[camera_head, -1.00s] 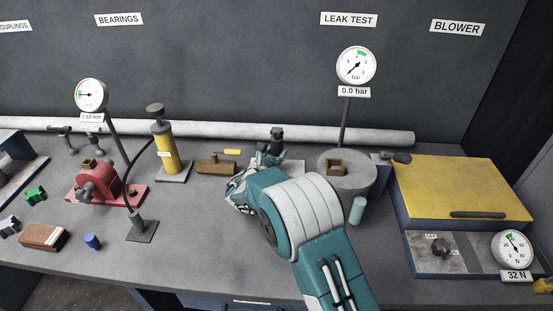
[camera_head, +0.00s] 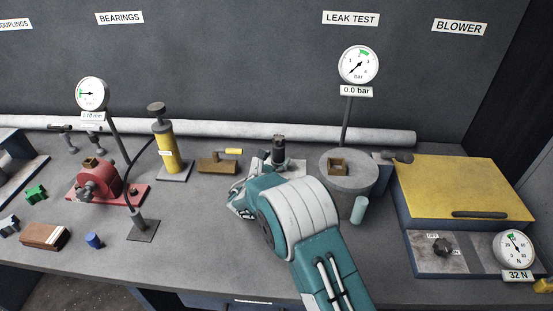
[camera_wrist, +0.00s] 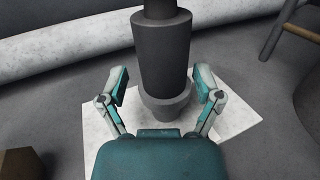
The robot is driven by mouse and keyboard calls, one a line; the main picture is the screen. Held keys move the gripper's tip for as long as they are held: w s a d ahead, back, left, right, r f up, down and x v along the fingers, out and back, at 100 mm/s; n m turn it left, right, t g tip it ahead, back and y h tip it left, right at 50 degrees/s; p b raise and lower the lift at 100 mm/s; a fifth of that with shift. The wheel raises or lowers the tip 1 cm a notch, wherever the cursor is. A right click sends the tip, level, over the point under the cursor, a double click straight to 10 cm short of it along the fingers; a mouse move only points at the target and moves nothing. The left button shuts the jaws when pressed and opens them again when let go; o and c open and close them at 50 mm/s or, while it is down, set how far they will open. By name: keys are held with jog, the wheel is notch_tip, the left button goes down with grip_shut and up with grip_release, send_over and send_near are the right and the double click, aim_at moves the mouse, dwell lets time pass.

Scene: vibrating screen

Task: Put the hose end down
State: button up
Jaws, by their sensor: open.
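A dark grey stepped cylindrical fitting (camera_wrist: 162,55) stands upright on a pale plate (camera_wrist: 235,112) in the wrist view. It also shows in the head view (camera_head: 278,150), beyond my wrist. I cannot tell for sure whether it is the hose end; no hose shows attached to it. My gripper (camera_wrist: 162,84) is open, with one finger on each side of the fitting's lower part and gaps between. A thin black hose (camera_head: 127,183) curves down to a small stand (camera_head: 142,229) at the left.
A yellow pump (camera_head: 164,150) and a brass-coloured block (camera_head: 217,166) stand left of the fitting. A round grey pot (camera_head: 348,178) and a pale cyan cylinder (camera_head: 359,210) are close on its right. A white pipe (camera_head: 330,136) runs behind. The front middle bench is clear.

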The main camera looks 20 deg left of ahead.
jog(key=s, duration=0.4)
jog(key=s+a, duration=0.1)
jog(key=s, duration=0.7)
jog(key=shift+a+f, duration=0.1)
jog(key=shift+a, duration=0.3)
